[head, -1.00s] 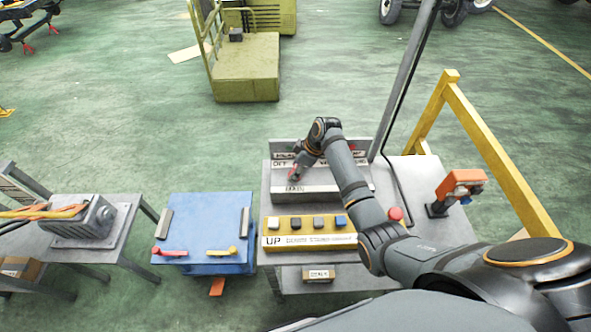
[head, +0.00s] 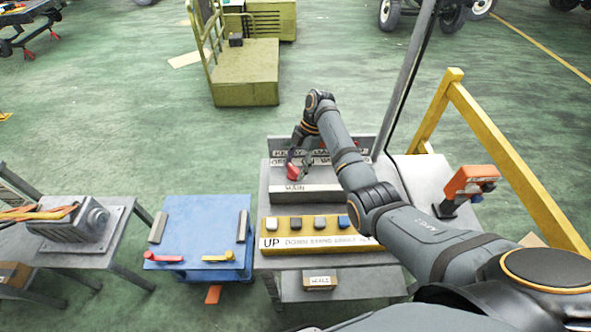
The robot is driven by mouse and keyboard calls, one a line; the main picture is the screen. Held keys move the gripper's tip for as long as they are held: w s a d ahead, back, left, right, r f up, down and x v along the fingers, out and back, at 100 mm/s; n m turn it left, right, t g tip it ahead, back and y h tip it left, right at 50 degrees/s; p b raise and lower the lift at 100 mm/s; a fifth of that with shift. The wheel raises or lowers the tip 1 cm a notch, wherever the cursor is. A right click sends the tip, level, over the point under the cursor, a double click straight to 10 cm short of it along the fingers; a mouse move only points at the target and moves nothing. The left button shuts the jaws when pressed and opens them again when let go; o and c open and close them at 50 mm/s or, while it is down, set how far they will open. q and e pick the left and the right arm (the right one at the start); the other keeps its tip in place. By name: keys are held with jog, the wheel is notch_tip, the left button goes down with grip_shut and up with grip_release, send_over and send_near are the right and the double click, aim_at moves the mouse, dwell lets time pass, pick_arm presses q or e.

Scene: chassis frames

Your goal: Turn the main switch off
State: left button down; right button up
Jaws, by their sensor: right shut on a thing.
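The main switch has a red handle (head: 292,172) above a label reading MAIN on a grey sloped panel (head: 318,190) at the back of the bench. My right gripper (head: 294,164) reaches down from above and is shut on the red handle. The fingers hide part of the handle, and its exact angle is hard to tell. My left gripper is not in view.
A yellow box with several buttons (head: 270,243) stands in front of the panel. An orange device (head: 468,183) and a yellow frame (head: 505,150) are at the right. A blue stand (head: 200,225) with red and yellow levers is at the left.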

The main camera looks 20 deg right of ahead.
jog(key=shift+w+n+h+b, duration=0.1)
jog(key=shift+n+h+b, duration=0.2)
jog(key=shift+n+b, duration=0.35)
jog(key=shift+r+n+g, duration=0.1)
jog(key=shift+n+g, duration=0.2)
jog(key=shift+n, duration=0.05)
jog(key=o, duration=1.1)
jog(key=shift+o, duration=0.3)
